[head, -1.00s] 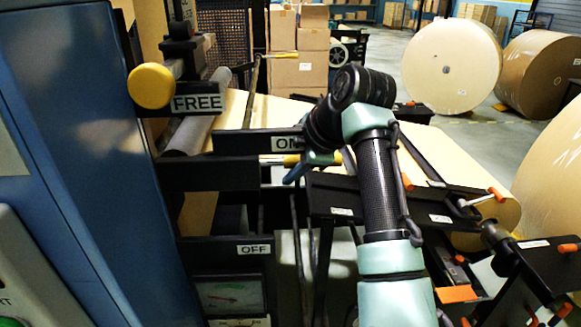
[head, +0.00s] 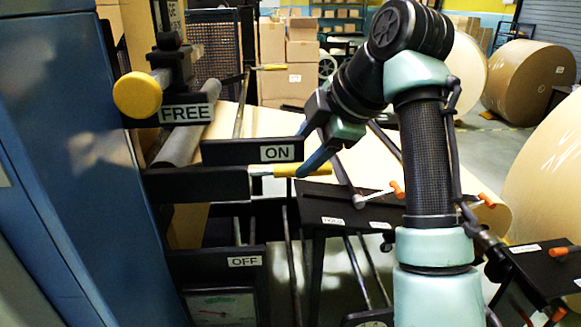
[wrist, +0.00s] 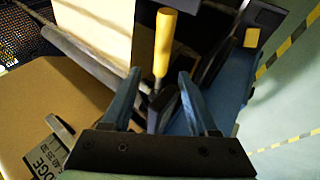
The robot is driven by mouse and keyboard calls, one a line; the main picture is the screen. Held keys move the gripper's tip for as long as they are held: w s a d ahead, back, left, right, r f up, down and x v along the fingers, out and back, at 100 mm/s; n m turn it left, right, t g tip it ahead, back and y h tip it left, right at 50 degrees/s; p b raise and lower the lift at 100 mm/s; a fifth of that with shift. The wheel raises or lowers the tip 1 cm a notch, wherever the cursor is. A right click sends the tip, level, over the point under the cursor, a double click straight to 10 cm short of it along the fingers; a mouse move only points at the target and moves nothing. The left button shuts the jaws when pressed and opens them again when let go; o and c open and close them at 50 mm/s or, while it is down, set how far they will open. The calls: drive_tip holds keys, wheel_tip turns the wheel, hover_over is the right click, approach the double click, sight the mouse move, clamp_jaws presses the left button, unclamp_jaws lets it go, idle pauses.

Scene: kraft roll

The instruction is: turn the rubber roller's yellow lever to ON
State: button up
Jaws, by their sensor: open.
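The yellow lever (head: 290,170) sticks out to the right, just below the black ON plate (head: 225,153) and well above the OFF plate (head: 200,263). My gripper (head: 312,162) is at the outer part of its yellow grip; a blue finger crosses in front of it and hides part of it. In the wrist view, a yellow handle (wrist: 164,45), seemingly this lever, shows between and beyond the two spread blue fingers of my gripper (wrist: 159,78). The fingers are open; I cannot tell whether either touches the lever.
A yellow round knob (head: 137,95) sits by the FREE plate (head: 187,113) at upper left. The blue machine body (head: 60,150) stands at left. Orange-tipped handles (head: 398,190) and dark brackets are to the right. Large paper rolls (head: 530,85) stand behind.

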drive_tip(key=shift+v, duration=1.45)
